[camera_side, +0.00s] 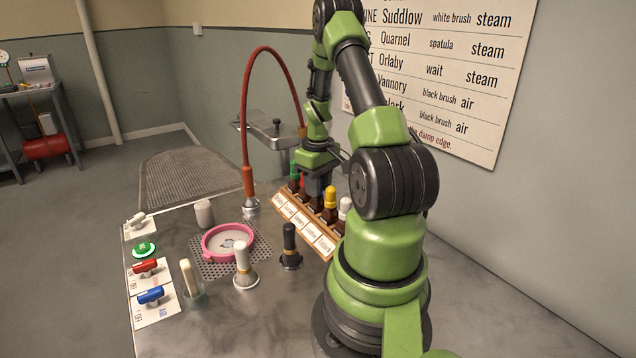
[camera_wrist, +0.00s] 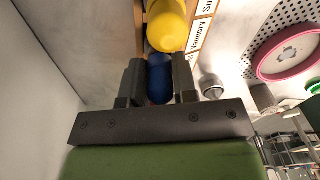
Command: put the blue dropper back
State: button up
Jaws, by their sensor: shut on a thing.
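The blue dropper (camera_wrist: 159,78) is between the two fingers of my gripper (camera_wrist: 157,88) in the wrist view, and the gripper is shut on its blue bulb. In the side view my gripper (camera_side: 316,176) is low over the wooden rack (camera_side: 304,227), and the blue dropper is mostly hidden there. The dropper is in line with the rack's row, right beside the yellow dropper (camera_side: 330,197), which also shows in the wrist view (camera_wrist: 166,25). The fingers hide its lower part, so I cannot tell whether it is seated in a slot.
A white-topped dropper (camera_side: 345,206) and a green-topped one (camera_side: 294,172) stand in the rack. A red hose (camera_side: 245,120) arches behind. A pink-rimmed dish (camera_side: 228,241), a white brush (camera_side: 242,266) and a black brush (camera_side: 290,248) stand in front. A wall chart (camera_side: 440,70) hangs behind.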

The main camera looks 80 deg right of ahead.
jog(key=o, duration=1)
jog(key=shift+c, duration=0.2)
jog(key=shift+r, duration=3.75)
